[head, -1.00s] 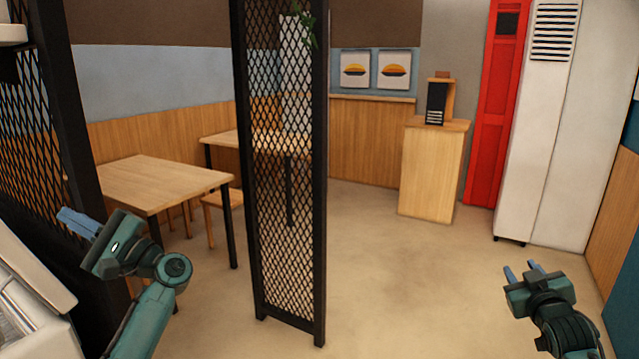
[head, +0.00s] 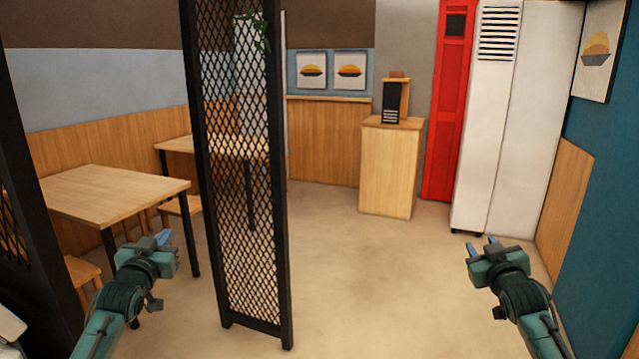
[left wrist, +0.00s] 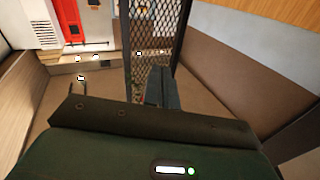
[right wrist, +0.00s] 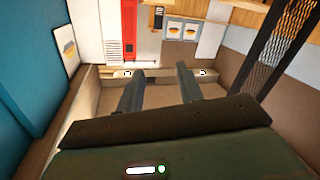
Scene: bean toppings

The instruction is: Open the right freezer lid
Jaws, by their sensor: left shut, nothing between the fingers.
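No freezer lid can be made out for sure in any view. The edge of a pale unit (head: 8,328) shows at the lower left corner of the head view, mostly cut off, and I cannot tell what it is. My left gripper (head: 164,238) is shut and empty, held over the floor left of the mesh partition; its fingers (left wrist: 160,86) lie together in the left wrist view. My right gripper (head: 483,247) is open and empty at the lower right; its fingers (right wrist: 160,84) stand apart in the right wrist view.
A black mesh partition (head: 238,190) stands between my arms. Wooden tables (head: 105,192) are at left. A wooden counter (head: 388,170), red cabinet (head: 448,110) and white vented cabinet (head: 510,130) stand at the back. The middle floor (head: 370,270) is clear.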

